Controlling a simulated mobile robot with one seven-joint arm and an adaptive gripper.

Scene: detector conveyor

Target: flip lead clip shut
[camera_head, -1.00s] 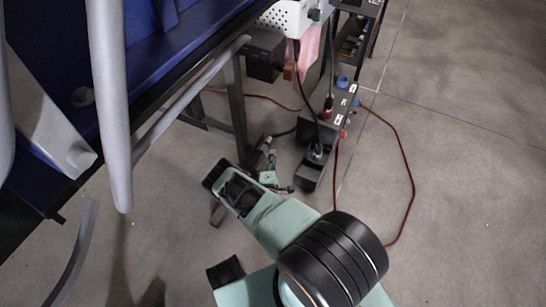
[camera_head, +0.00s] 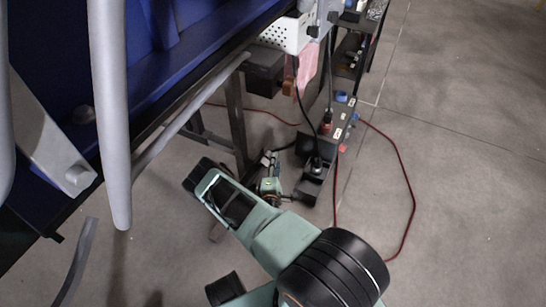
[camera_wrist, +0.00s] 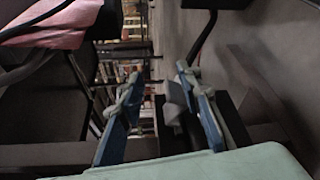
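My gripper (camera_wrist: 158,78) shows in the wrist view with its two blue-and-grey fingers apart. A small light grey piece (camera_wrist: 174,100) appears between the fingers, close to the right one; I cannot tell whether it touches. I cannot make out the lead clip for certain in either view. In the head view my gripper (camera_head: 268,186) is small, beyond my green arm, low beside the table leg and left of a dark box with plugs and cables (camera_head: 318,160). Its fingertips are too small there to read.
A blue conveyor (camera_head: 200,45) with grey rails fills the upper left. A dark table leg (camera_head: 237,120) stands close to my arm. A red cable (camera_head: 408,185) loops over the floor. A white perforated box (camera_head: 285,34) hangs above.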

